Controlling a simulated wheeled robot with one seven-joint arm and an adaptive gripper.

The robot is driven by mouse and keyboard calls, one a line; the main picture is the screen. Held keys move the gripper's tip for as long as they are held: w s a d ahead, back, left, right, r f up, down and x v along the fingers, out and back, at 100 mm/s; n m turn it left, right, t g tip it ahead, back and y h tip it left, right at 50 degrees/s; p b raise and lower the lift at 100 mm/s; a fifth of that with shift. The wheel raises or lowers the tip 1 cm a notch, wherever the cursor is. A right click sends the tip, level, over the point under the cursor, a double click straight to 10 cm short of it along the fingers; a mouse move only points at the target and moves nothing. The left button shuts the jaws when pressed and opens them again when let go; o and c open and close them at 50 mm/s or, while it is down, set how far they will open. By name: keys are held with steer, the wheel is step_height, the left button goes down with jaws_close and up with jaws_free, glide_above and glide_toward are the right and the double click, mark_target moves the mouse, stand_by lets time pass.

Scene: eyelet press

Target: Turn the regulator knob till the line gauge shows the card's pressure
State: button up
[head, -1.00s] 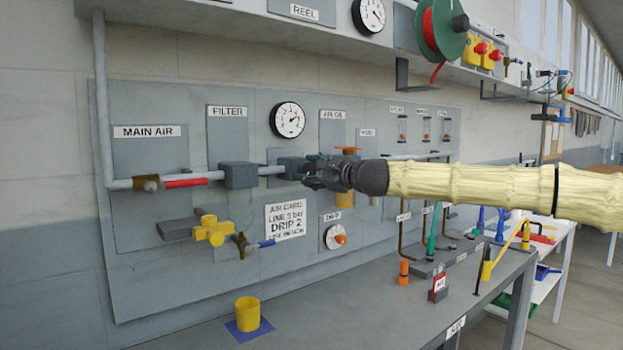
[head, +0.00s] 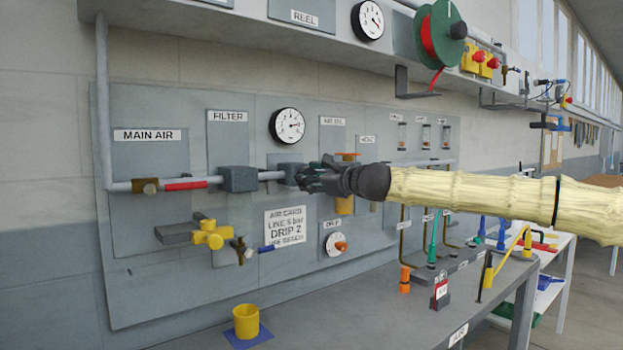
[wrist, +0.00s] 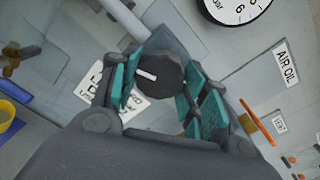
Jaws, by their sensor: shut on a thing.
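My gripper (wrist: 160,88) is shut on the black regulator knob (wrist: 158,76), which sits between its teal finger pads. A white line on the knob's face lies slightly tilted from level in the wrist view. In the head view my gripper (head: 312,177) covers the knob, in front of the grey regulator block (head: 285,167) on the pipe.
A yellow valve (head: 209,234) and a drip dial (head: 335,244) with an orange pointer are below the pipe. An orange-topped oiler (head: 346,205) is close right of the gripper. A yellow cup (head: 246,321) stands on the bench. The bench front is mostly clear.

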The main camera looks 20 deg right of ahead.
steer(key=shift+d, duration=0.1)
steer(key=o, duration=1)
steer(key=shift+d+f, duration=0.1)
steer(key=shift+s, duration=0.1)
steer(key=shift+v, duration=5.85)
